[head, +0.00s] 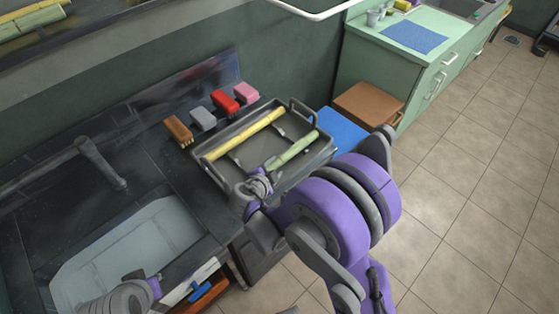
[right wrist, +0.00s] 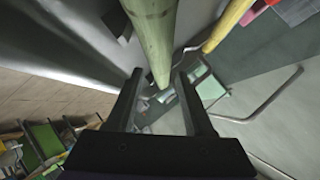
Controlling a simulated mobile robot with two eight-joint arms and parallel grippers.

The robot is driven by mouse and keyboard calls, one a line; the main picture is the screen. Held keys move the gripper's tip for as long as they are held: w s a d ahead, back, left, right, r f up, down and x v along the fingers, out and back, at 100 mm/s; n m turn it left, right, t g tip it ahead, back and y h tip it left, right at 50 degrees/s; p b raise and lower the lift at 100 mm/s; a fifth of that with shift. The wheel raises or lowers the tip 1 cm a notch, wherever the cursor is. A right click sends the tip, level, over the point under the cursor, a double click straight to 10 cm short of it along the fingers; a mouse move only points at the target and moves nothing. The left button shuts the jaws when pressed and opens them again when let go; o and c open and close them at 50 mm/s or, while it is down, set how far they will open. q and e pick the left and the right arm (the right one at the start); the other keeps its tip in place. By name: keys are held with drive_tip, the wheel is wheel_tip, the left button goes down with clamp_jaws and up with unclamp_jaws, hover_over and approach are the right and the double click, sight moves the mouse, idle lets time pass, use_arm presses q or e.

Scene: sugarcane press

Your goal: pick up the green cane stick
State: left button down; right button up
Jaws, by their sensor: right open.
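The green cane stick (head: 293,150) lies slanted in the right part of a grey tray (head: 207,168) on the dark counter. My right gripper (head: 262,180) is at the stick's near left end in the head view. In the right wrist view the green stick (right wrist: 150,35) comes down from the top and its end shows between the two fingertips of my open right gripper (right wrist: 159,76). I cannot tell whether they touch. My left gripper (head: 120,298) is at the lower left by the sink; its fingers do not show clearly.
A yellow stick (head: 245,134) lies in the same tray, left of the green one. Brown (head: 178,130), grey (head: 202,118), red (head: 224,102) and pink (head: 246,93) blocks line the counter behind it. A sink (head: 130,255) and faucet (head: 100,163) are at left.

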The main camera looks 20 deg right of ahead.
sight(278, 164)
drive_tip(key=x, duration=0.4)
drive_tip(key=shift+w+d+f, duration=0.1)
drive_tip(key=shift+w+d, duration=0.05)
drive_tip(key=shift+d, duration=0.05)
drive_tip(key=shift+f, duration=0.1)
clamp_jaws()
